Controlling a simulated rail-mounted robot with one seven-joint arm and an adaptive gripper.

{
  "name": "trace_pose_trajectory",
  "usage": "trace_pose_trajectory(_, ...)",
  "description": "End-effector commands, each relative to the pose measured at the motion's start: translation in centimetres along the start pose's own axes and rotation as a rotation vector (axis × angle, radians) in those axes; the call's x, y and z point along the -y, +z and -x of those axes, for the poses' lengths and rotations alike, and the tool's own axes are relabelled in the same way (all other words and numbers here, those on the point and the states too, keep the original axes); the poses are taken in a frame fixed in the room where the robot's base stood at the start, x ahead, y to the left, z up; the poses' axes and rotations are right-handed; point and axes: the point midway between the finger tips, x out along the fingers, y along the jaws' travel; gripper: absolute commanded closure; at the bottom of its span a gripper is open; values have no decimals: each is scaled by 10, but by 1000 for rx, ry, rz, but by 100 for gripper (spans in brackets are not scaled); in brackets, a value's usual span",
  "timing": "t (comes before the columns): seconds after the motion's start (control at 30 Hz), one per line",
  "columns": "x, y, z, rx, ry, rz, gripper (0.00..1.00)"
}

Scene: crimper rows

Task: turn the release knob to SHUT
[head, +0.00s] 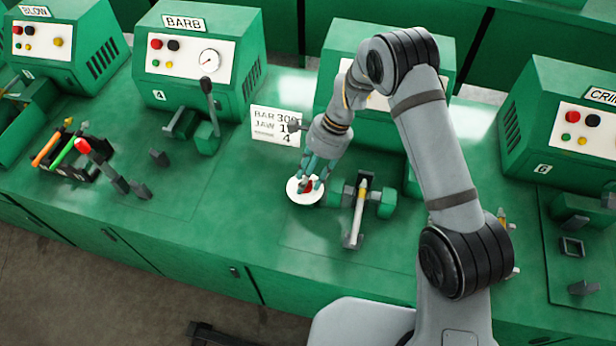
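A round white disc with a red patch (295,196) sits at the left end of a green bench fixture in the middle; it looks like the release knob with its dial. My gripper (314,182) is right over it, fingers pointing down, and they hide part of the disc. I cannot tell whether the fingers touch or grip it. The knob's pointer and any SHUT mark are too small or covered to read. The fixture's green cylinder (386,204) is at right, with a yellow-tipped piece (360,192) in a grey holder between.
A card with printed lines (272,126) stands behind the disc at left. The machine labelled BARB (190,60) is behind left, with a lever (210,100). A rack of coloured tools (68,160) lies far left. The bench front left of the fixture is clear.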

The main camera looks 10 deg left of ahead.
Motion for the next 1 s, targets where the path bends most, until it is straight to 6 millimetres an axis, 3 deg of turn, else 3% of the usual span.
trace_pose_trajectory(0.27, 0, 0, -1, 0, -1, 1, 64)
trace_pose_trajectory(0.87, 0, 0, -1, 0, 0, 0, 99)
trace_pose_trajectory(1.0, 0, 0, -1, 0, 0, 0, 100)
